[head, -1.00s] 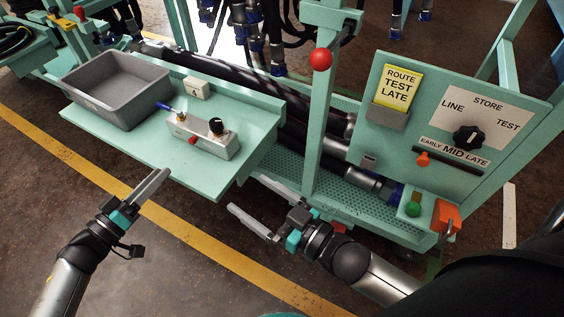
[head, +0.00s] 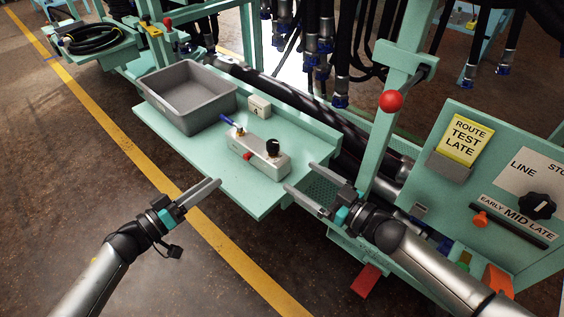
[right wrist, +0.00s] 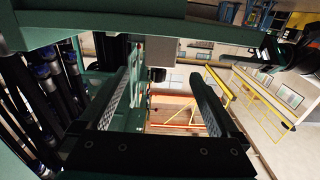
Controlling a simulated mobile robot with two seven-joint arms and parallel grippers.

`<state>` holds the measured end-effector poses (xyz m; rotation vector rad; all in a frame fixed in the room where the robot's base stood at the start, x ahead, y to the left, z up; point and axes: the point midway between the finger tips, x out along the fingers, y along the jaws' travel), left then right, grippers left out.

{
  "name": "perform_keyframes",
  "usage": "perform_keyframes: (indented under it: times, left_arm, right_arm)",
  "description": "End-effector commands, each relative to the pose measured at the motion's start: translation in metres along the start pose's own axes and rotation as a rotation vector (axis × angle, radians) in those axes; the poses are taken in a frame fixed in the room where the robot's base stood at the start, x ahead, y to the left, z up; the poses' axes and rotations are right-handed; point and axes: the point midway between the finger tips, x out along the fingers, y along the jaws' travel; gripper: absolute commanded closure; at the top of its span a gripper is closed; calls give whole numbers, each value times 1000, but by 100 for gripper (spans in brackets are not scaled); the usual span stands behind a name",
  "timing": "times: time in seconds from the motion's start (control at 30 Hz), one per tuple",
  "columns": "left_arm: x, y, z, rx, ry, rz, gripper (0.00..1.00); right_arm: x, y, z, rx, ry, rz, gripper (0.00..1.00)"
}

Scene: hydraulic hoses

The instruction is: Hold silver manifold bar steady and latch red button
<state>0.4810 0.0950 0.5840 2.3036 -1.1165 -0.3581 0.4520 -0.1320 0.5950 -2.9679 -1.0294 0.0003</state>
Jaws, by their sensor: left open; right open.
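The silver manifold bar (head: 262,162) lies on the green shelf in the head view. It has a red button (head: 247,156) low on its front face, a blue-handled lever (head: 231,122) at its left end and a black knob (head: 273,147) on top at the right. My left gripper (head: 217,184) is open and empty, in front of the bar's left part and apart from it. My right gripper (head: 299,177) is open and empty, just right of the bar's right end.
A grey bin (head: 190,92) stands on the green shelf (head: 190,150), left of the bar, with a small pale box (head: 259,106) behind. A post with a red ball (head: 391,101) and a labelled panel (head: 480,180) stand to the right. The shelf's front strip is clear.

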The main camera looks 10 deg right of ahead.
Motion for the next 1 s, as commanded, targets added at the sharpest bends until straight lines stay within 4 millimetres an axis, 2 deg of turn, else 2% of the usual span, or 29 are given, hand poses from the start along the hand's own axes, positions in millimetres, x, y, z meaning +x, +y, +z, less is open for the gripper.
perform_keyframes:
  times: [0.03, 0.3, 0.5, 0.93, 1.0]
  left_arm:
    - [0, 0, 0, 0, 0, 0, 50]
    - [0, 0, 0, 0, 0, 0, 50]
    - [0, 0, 0, 0, 0, 0, 50]
    - [0, 0, 0, 0, 0, 0, 50]
    - [0, 0, 0, 0, 0, 0, 50]
  right_arm:
    - [10, 0, -2, 0, 4, -1, 3]
    - [56, 0, -1, 1, 3, 0, 3]
    - [78, 0, -1, 0, 2, 0, 3]
    - [85, -1, 0, 0, 0, -1, 3]
    - [85, 0, 0, 0, 0, -1, 10]
